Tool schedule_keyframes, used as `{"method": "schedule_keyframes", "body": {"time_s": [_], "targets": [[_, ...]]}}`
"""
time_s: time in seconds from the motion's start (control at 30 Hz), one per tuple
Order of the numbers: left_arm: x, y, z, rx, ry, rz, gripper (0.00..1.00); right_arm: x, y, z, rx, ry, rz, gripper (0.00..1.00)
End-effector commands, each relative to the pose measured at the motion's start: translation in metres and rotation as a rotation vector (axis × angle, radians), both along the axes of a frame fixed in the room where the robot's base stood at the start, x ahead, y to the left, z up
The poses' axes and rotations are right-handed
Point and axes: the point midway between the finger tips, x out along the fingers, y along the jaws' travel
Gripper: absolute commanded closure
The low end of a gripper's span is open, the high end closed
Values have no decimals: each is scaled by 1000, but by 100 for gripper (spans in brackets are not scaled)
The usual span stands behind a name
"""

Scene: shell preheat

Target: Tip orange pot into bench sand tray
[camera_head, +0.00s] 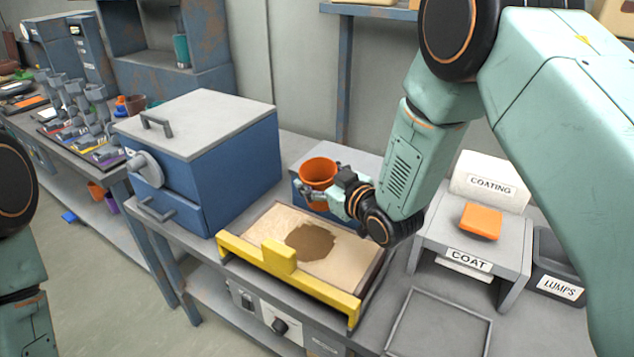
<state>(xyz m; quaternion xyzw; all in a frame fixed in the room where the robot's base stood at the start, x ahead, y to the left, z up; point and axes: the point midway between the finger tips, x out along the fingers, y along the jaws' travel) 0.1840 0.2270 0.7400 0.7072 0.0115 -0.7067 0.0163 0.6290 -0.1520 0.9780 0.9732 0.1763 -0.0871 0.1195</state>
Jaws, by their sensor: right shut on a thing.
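The orange pot (318,172) is at the back edge of the sand tray, its open mouth facing up; it looks about upright. My right gripper (318,193) is shut on the pot's near side, reaching in from the right. The bench sand tray (347,267) holds pale sand with a dark brown patch in the middle. A yellow bar with a raised block runs along its front. My left arm shows at the left edge, but its gripper is out of view.
A blue cabinet with a grey top (240,150) stands left of the tray. Right are a COAT stand (470,235) with an orange block (481,221), a LUMPS bin (559,268) and an empty square frame (438,325). A lower blue box (365,168) stands behind the pot.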

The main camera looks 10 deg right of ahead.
Motion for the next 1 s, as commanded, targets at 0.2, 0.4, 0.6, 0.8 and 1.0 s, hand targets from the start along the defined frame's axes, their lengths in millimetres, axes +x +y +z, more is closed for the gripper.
{"method": "schedule_keyframes", "body": {"time_s": [0.2,0.4,0.6,0.8,1.0], "targets": [[0,0,-28,0,0,0,60,3,-1,-6,-106,-107,1,72],[0,0,-48,0,-1,0,60,7,-2,-9,-200,-200,0,72],[0,0,-69,0,-1,0,60,8,-2,-9,-301,-298,-1,72],[0,0,-89,0,-1,0,60,7,-1,-10,-399,-393,-1,72],[0,0,-109,0,-1,0,60,7,-1,-10,-498,-488,-2,72]]}}
